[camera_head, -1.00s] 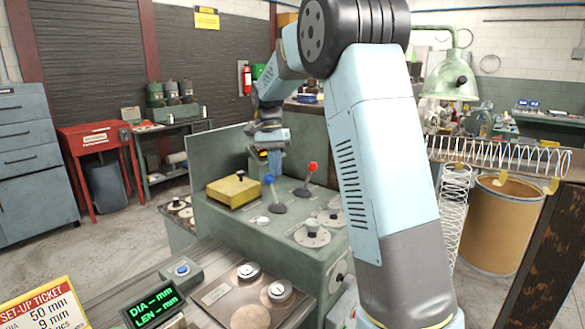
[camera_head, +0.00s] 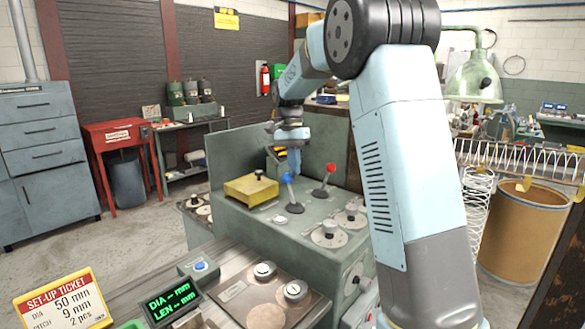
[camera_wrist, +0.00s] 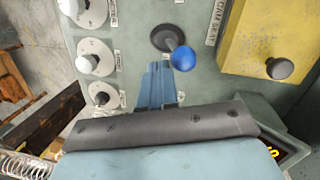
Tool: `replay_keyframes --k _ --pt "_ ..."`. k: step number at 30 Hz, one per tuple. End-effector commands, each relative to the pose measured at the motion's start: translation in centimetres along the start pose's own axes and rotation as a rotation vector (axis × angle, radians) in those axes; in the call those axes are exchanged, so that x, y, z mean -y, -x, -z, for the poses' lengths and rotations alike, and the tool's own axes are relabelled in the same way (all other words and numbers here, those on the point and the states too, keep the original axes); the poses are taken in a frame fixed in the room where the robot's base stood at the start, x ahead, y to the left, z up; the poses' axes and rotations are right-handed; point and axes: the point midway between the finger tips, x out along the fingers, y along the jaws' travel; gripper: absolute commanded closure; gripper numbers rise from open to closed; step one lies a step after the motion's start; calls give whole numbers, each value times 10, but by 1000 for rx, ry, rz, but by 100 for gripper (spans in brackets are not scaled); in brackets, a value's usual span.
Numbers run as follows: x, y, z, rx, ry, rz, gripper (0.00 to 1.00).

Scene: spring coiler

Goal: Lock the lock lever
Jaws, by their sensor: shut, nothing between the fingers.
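Two levers stand on the green machine's top (camera_head: 262,219). One has a blue knob (camera_head: 286,177) and leans left in the head view. The other has a red knob (camera_head: 331,167) and leans right. I cannot read which one is the lock lever. My gripper (camera_head: 294,168) is shut and empty, pointing down just behind the blue knob. In the wrist view the shut fingertips (camera_wrist: 157,68) lie beside the blue knob (camera_wrist: 183,59), close to it. I cannot tell whether they touch. The red-knobbed lever is not seen in the wrist view.
A yellow block with a black knob (camera_head: 250,188) sits left of the levers. Several round dials with knobs (camera_head: 330,235) are at the front right. A green upright panel (camera_head: 235,150) stands behind. A dark display (camera_head: 170,302) and set-up ticket (camera_head: 62,303) are in front.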

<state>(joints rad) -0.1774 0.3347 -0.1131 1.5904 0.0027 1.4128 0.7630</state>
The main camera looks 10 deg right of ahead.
Motion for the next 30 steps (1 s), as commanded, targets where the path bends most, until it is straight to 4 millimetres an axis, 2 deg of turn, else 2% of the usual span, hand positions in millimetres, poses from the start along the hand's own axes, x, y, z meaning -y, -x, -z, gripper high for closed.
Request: replay_keyframes --k 5,18,24,30 --pt "-26 12 2 0 -4 -1 100" --pt "-18 87 5 -1 -3 -3 100" --pt "-17 106 5 0 -4 -4 100" --pt "-17 110 5 1 -4 -5 100"
